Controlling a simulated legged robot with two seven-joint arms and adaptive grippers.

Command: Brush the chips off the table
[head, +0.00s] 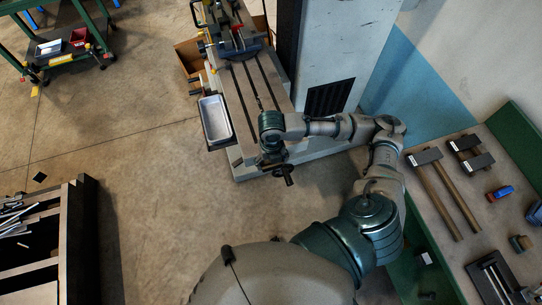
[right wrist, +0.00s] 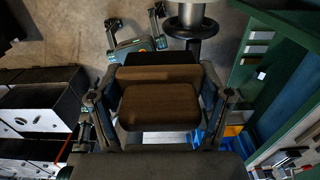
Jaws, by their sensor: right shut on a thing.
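The machine table (head: 240,95) is a grey slotted bed in the upper middle of the head view. I cannot make out single chips on it. My right arm reaches left across its near end, and my right gripper (head: 272,158) hangs at that end, small and dark. In the right wrist view my right gripper (right wrist: 160,98) has a finger on each side of a brown block-like thing (right wrist: 160,107), which looks like the brush, and is shut on it. Its bristles cannot be made out.
A pale metal tray (head: 215,122) sits left of the machine table. A vise (head: 235,40) stands at its far end. The bench (head: 432,205) on the right holds hammers (head: 440,185) and small tools. A dark rack (head: 75,240) stands lower left. The floor between is clear.

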